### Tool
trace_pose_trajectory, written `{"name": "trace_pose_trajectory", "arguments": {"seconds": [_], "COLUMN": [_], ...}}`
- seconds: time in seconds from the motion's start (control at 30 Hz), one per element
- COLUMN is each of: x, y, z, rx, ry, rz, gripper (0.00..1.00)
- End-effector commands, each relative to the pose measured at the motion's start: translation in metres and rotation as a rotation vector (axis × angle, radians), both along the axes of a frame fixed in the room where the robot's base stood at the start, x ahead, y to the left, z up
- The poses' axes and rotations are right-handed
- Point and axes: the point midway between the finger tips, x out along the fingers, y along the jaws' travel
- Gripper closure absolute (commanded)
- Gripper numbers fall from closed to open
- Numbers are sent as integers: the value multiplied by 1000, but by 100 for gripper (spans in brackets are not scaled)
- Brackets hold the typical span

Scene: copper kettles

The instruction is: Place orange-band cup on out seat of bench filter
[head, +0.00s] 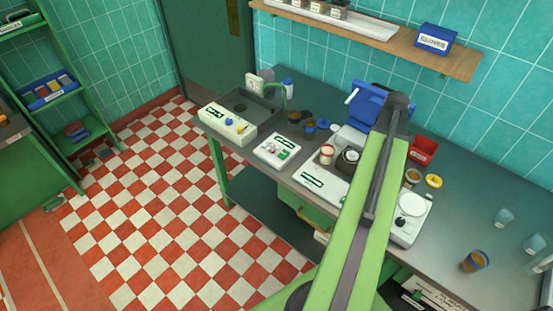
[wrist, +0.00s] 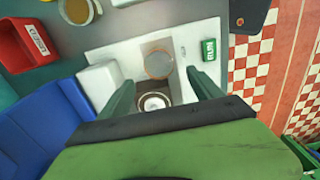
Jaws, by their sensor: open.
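The bench filter is a pale unit whose flat base (head: 318,184) lies on the grey worktop; it also shows in the wrist view (wrist: 105,55). A pale cup with an orange-brown band (head: 327,154) stands on it, seen from above in the wrist view (wrist: 158,64). Beside that cup is a dark round holder with a white ring (head: 349,156), also in the wrist view (wrist: 154,102). My gripper (wrist: 163,92) is open, its fingers apart on either side of the holder, with the cup just beyond them. Contact cannot be told. My arm hides part of the bench in the head view.
A white scale (head: 411,218), yellow ring (head: 433,181), amber cup (head: 474,261) and clear glasses (head: 503,217) are on the right.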

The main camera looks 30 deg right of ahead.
Motion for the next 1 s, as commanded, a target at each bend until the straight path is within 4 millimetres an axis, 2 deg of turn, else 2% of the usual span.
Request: {"name": "trace_pose_trajectory", "arguments": {"seconds": [0.07,0.17,0.2,0.27,0.33,0.43,0.5,0.6,0.7,0.77,0.83,1.0], "x": [23,76,101,136,168,200,211,217,216,215,214,215], "y": [19,73,104,154,215,306,365,435,478,492,500,500], "z": [0,0,0,0,0,0,0,0,0,0,0,0], "rx": [0,0,0,0,0,0,0,0,0,0,0,0], "ry": [-1,-1,-1,-1,0,0,0,0,0,0,0,0], "rz": [-3,-29,-46,-74,-111,-163,-198,-241,-273,-287,-296,-300], "gripper": [26,26,26,26,26,26,26,26,26,26,26,26]}}
